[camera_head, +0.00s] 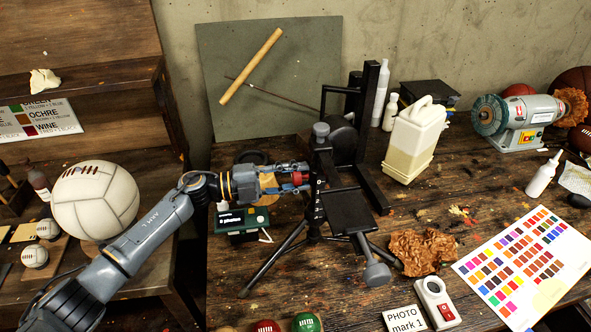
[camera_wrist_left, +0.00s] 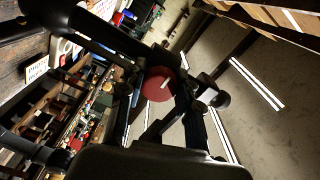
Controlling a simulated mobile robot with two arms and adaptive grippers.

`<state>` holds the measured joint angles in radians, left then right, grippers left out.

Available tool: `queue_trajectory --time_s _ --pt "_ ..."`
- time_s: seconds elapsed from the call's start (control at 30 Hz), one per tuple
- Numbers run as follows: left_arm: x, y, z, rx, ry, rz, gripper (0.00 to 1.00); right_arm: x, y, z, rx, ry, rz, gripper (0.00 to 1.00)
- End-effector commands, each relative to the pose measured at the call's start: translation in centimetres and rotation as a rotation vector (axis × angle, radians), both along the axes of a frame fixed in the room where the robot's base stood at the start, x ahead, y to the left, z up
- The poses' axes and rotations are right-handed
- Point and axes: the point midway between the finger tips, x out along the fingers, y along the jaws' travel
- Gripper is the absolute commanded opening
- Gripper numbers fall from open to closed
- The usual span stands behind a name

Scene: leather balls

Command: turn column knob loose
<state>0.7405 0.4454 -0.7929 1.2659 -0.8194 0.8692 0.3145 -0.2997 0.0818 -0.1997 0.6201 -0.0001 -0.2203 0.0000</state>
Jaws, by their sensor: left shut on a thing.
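A black copy-stand-like tripod with an upright column (camera_head: 318,205) stands on the wooden bench; the column has white marks along it. A red round knob (camera_head: 297,179) sits at the column's left side. In the left wrist view the knob (camera_wrist_left: 158,84) shows as a red disc with a short white mark. My left gripper (camera_head: 296,178) reaches in from the left and is shut on the knob, one finger on each side. A grey knob (camera_head: 320,130) tops the column. A black plate (camera_head: 350,212) and another grey knob (camera_head: 377,273) sit to the right. My right gripper is not in view.
Behind stands a black frame (camera_head: 369,120). A cream jug (camera_head: 414,140) and a bench grinder (camera_head: 520,120) are to the right. Crumpled brown leather (camera_head: 422,252), a colour chart (camera_head: 530,265) and a switch box (camera_head: 435,303) lie in front. A white ball (camera_head: 95,202) is at left.

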Motion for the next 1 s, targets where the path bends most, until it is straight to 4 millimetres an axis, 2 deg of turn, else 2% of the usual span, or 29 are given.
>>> queue_trajectory --time_s 0.1,0.4,0.9,0.93,1.0 --pt "-0.03 0.02 0.07 -0.012 0.069 -0.001 0.02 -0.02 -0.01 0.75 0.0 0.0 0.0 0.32" --pt "-0.04 0.0 -0.1 -0.031 0.166 -0.001 0.02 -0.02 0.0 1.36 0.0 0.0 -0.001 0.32" --pt "-0.05 -0.01 -0.19 -0.035 0.184 -0.001 0.02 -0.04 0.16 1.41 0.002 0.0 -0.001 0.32" --pt "-0.05 -0.01 -0.19 -0.035 0.184 -0.001 0.35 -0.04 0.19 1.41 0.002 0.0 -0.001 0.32" --pt "-0.05 -0.01 -0.18 -0.035 0.184 -0.001 0.5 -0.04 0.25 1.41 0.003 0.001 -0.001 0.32"
